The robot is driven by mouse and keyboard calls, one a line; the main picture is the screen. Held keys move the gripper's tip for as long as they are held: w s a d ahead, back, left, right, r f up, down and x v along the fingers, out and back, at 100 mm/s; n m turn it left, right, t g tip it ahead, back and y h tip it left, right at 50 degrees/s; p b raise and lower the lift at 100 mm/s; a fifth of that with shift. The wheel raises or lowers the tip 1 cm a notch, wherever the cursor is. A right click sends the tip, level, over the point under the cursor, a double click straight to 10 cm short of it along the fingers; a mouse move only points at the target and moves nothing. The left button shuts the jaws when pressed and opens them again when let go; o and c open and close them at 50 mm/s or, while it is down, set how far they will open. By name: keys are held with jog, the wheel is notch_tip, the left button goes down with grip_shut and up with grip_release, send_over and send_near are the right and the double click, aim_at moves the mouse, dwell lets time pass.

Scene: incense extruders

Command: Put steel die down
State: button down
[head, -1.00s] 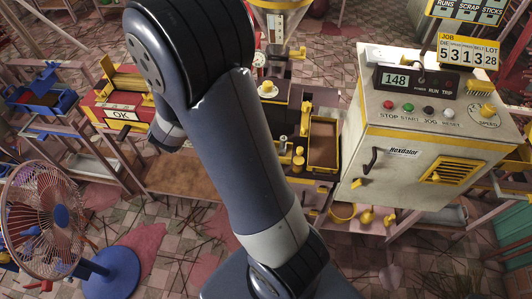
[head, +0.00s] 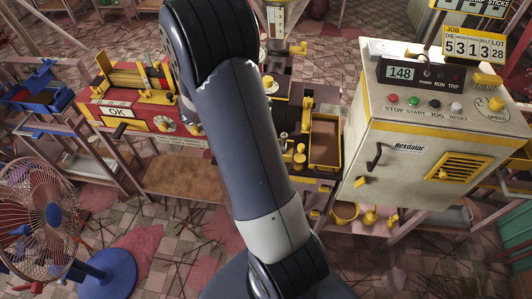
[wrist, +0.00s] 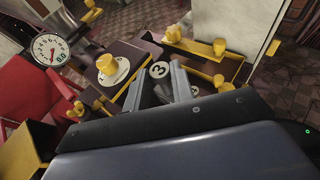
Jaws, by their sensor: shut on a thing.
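My gripper (wrist: 157,80) shows in the wrist view with its two grey fingers reaching forward over a dark brown bench unit. It is shut on the steel die. A round pale face marked 3 (wrist: 159,70) shows between the fingertips; I cannot tell whether it is the die's own face or a mark behind it. The rest of the die is hard to make out between the fingers. In the head view the gripper and die are hidden behind my arm.
A white dial with a yellow knob (wrist: 108,64) stands close left of the fingers. A yellow-edged tray (head: 325,138) lies to the right, beside the cream control cabinet (head: 405,110). A round gauge (wrist: 48,49) is farther left.

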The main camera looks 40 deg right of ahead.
notch_tip(320, 180, down, 14)
jog(key=b, duration=0.1)
jog(key=shift+f, duration=0.2)
dwell(0.4)
jog(key=shift+b, duration=0.3)
jog(key=shift+f, duration=0.25)
jog(key=c, duration=1.5)
grip_release()
jog(key=shift+r, duration=0.15)
jog(key=s+v, duration=0.1)
jog(key=v, duration=1.1)
jog(key=shift+w+b, duration=0.45)
